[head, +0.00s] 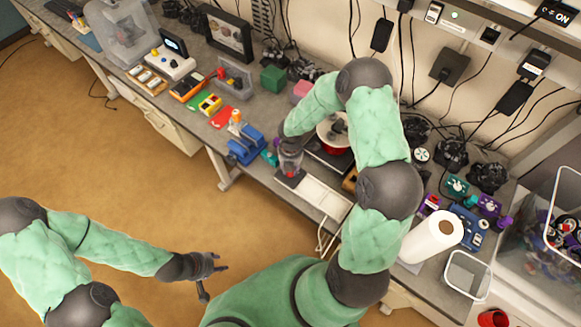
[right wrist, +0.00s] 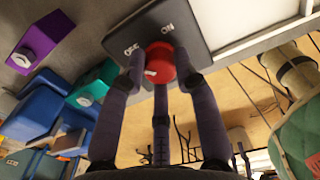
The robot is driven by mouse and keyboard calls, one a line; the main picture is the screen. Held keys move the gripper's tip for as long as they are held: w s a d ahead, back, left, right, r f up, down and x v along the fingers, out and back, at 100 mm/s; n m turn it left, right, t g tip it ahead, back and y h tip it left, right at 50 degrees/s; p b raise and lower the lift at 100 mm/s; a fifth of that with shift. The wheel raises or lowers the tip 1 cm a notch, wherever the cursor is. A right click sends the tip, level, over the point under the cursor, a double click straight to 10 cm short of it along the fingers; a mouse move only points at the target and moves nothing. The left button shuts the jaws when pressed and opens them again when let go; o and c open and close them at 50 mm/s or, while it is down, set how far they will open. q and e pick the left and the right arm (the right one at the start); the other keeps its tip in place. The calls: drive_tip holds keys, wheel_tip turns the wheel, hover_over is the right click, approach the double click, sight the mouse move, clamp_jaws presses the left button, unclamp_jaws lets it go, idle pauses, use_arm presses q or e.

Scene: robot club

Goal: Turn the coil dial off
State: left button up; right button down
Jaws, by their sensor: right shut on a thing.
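The coil dial (right wrist: 159,62) is a red knob with a white mark on its lower left side. It sits on a dark plate (right wrist: 192,28) lettered OFF and ON in the right wrist view. My right gripper (right wrist: 157,75) is shut on the dial, its purple-grey fingers around the knob. In the head view the right gripper (head: 290,165) reaches down to the plate (head: 288,180) at the bench's front edge, and a little red shows between the fingers. My left gripper (head: 213,281) is open and empty over the floor, away from the bench.
A blue vise-like tool (head: 246,146) stands left of the plate. A white tray-like panel (head: 318,198) lies to its right. A paper towel roll (head: 432,236) and a clear bin (head: 468,275) are further right. The floor in front is clear.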

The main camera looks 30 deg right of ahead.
idle(0.3)
drive_tip(key=c, duration=0.9)
unclamp_jaws()
drive_tip(key=shift+c, duration=0.2)
wheel_tip(320, 180, up, 12)
